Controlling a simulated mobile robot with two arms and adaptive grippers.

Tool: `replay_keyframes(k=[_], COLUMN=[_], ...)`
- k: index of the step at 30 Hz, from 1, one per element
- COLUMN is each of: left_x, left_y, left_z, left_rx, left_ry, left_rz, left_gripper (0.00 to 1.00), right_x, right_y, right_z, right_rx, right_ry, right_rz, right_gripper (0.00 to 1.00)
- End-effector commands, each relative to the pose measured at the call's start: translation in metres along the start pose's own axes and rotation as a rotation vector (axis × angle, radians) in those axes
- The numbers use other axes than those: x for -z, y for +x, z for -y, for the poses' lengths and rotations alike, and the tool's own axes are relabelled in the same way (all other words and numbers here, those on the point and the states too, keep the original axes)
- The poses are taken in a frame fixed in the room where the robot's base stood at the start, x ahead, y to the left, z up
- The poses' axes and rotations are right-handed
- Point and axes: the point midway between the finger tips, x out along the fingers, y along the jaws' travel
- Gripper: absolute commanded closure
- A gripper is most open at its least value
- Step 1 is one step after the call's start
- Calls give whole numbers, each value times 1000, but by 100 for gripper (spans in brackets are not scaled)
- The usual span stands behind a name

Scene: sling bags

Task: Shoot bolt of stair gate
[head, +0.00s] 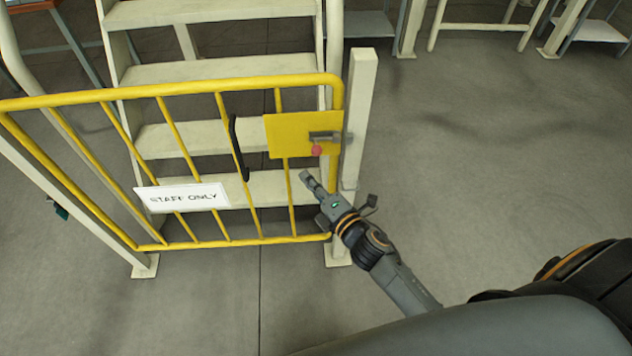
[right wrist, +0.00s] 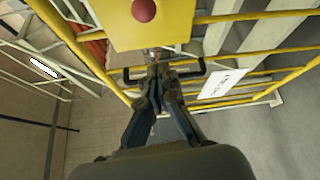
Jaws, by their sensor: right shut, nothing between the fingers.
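The yellow stair gate (head: 228,238) stands across the foot of the steps. Its yellow plate (head: 285,138) carries a grey bolt (head: 324,136) with a round red knob (head: 317,150). The bolt lies level near the pale post (head: 358,115); I cannot tell whether its end enters the post. My right gripper (head: 307,178) is shut and empty just below the knob, apart from it. In the right wrist view, the closed fingers (right wrist: 154,70) point toward the plate (right wrist: 155,32), with the red knob (right wrist: 144,10) at the top edge. My left gripper is not in view.
A black handle (head: 238,148) and a white "STAFF ONLY" sign (head: 182,197) are on the gate. Pale steps (head: 188,70) rise behind it. The grey floor (head: 480,170) right of the post is clear.

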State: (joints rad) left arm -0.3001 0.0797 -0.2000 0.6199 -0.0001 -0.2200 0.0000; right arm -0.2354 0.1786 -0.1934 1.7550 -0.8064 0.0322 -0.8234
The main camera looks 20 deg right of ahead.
Motion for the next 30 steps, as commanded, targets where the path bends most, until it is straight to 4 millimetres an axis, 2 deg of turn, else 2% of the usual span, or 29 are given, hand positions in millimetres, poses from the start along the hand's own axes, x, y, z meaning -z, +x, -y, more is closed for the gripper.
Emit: replay_keyframes(k=[1, 6, 9, 12, 18, 30], left_x=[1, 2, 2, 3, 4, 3], left_y=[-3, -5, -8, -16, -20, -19], left_z=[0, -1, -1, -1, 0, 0], left_rx=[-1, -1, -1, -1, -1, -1], left_ry=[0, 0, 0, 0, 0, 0], left_rz=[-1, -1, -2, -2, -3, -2], left_gripper=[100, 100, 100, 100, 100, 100], right_x=[0, 0, -3, -20, -35, -38], right_y=[12, 48, 62, 53, 47, 46], right_z=[-3, -2, -2, -2, 0, 0], right_rx=[-3, -2, 0, 2, 1, 1], right_ry=[0, 1, -2, -2, -1, 0], right_rz=[1, 0, 0, 0, -1, -1], right_gripper=[100, 100, 100, 100, 100, 100])
